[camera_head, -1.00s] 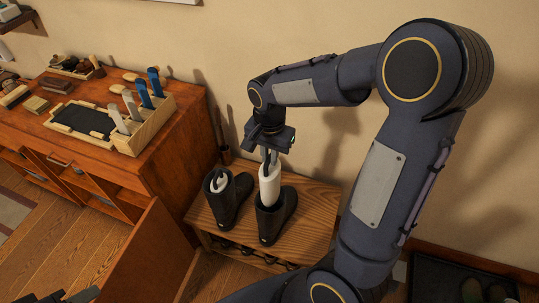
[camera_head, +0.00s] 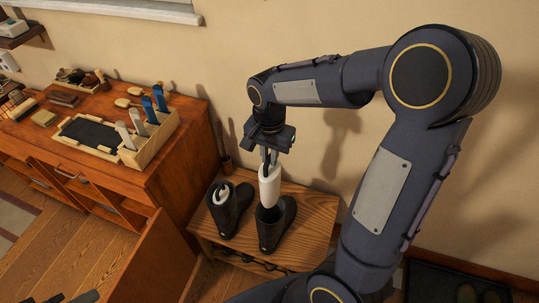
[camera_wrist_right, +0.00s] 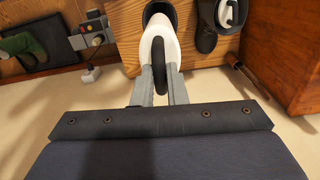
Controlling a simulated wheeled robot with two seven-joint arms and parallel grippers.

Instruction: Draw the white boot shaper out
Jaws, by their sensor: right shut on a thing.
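A white boot shaper (camera_head: 270,186) stands upright above the right-hand black boot (camera_head: 277,228) in the head view, its lower end at or just inside the boot's opening. My right gripper (camera_head: 269,158) is shut on its top from above. In the right wrist view the white shaper (camera_wrist_right: 158,38) shows with a dark loop handle (camera_wrist_right: 159,68) between the gripper fingers (camera_wrist_right: 158,92). A second white shaper (camera_head: 221,194) sits inside the left-hand black boot (camera_head: 226,217). Of my left gripper, only a dark part at the bottom left edge shows.
Both boots stand on a wooden bench (camera_head: 313,214). An open cabinet door (camera_head: 150,255) stands near the bench. The wall is close behind.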

